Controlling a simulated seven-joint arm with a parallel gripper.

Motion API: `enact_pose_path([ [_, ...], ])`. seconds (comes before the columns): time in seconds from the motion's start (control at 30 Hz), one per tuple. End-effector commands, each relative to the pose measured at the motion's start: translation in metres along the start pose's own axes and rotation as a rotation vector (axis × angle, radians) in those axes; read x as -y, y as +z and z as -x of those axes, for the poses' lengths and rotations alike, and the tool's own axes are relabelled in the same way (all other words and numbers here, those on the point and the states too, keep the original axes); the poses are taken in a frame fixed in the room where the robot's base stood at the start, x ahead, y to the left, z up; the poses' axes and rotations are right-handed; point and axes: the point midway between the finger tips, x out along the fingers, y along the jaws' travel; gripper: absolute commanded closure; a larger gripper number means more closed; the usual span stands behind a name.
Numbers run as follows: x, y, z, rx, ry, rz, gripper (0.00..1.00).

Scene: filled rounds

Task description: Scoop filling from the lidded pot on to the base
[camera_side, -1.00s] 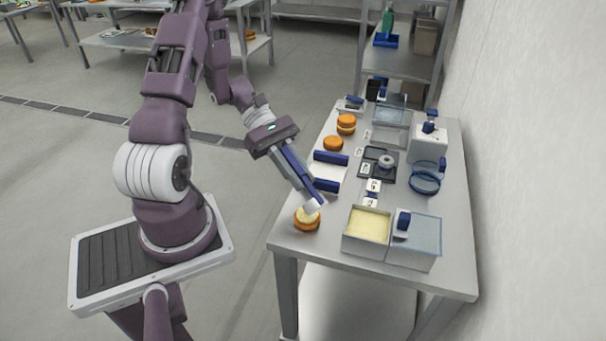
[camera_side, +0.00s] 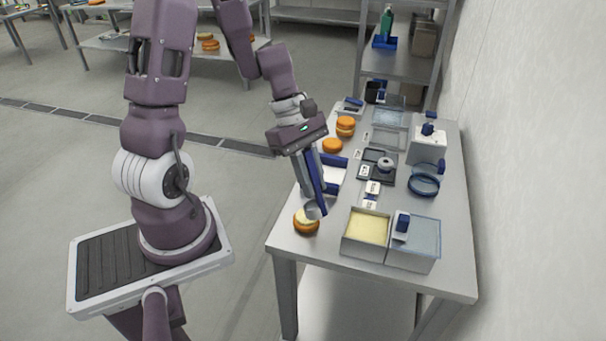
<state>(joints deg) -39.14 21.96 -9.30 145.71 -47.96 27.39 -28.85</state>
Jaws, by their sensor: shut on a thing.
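My gripper (camera_side: 306,160) is shut on the blue handle of a scoop (camera_side: 316,209) and points down at the table's near left. Pale yellow filling (camera_side: 303,215) lies on top of the base, partly hidden by the scoop. To the right, a square pot (camera_side: 348,249) stands open with pale yellow filling inside. A clear lid with a blue knob (camera_side: 402,222) lies right of it. The scoop's contents are not clear.
Orange rounds (camera_side: 345,126) (camera_side: 332,146) sit farther back on the table (camera_side: 440,275). A dark scale (camera_side: 377,172), blue ring (camera_side: 424,185), white lidded box (camera_side: 427,150) and small labels (camera_side: 372,188) stand behind the pot. The table's front left edge is close to the base.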

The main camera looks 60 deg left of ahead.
Motion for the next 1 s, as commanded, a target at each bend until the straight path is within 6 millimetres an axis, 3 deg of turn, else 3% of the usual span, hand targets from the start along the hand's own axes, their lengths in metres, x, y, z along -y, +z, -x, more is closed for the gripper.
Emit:
enact_pose_path([
  [0.2, -0.002, 0.019, 0.004, -0.21, 0.004, -0.016, 1.0],
  [0.5, -0.001, 0.035, 0.01, -0.391, -0.004, -0.008, 1.0],
  [1.0, 0.0, 0.035, 0.011, -0.426, -0.002, 0.002, 1.0],
])
